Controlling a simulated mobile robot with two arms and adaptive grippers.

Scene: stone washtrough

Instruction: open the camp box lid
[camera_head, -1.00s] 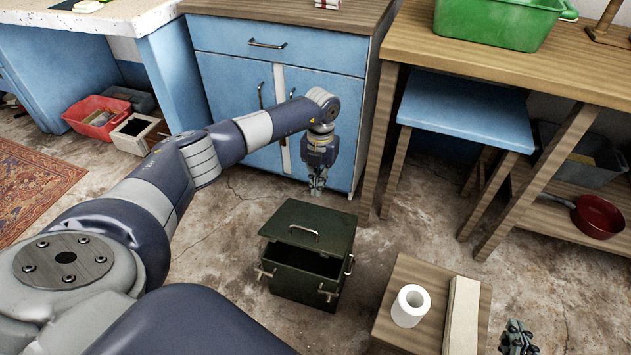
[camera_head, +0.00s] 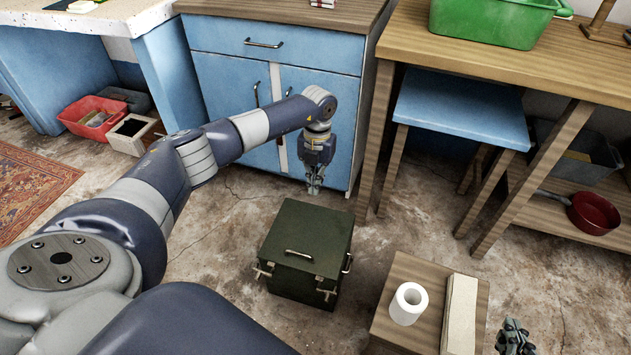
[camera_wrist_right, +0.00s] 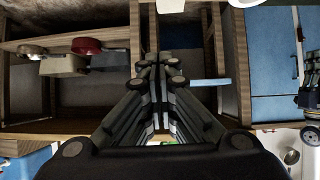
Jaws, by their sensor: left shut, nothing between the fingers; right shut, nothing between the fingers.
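The dark green camp box (camera_head: 300,286) stands on the floor in the middle of the head view. Its lid (camera_head: 312,228) lies down over the top with no opening visible; a metal handle (camera_head: 299,253) sits near the lid's front edge. Pale latches show at the front and side. My left gripper (camera_head: 314,187) is shut and empty, just behind the box, apart from the lid in the picture. My right gripper (camera_head: 515,340) shows at the bottom right, away from the box. In the right wrist view its fingers (camera_wrist_right: 160,62) are shut with nothing between them.
A low wooden stand (camera_head: 384,318) with a white roll (camera_head: 408,303) and a pale block (camera_head: 459,312) is right of the box. A blue cabinet (camera_head: 235,105) is behind my left gripper. A wooden table (camera_head: 470,60) and blue stool (camera_head: 462,108) stand at back right.

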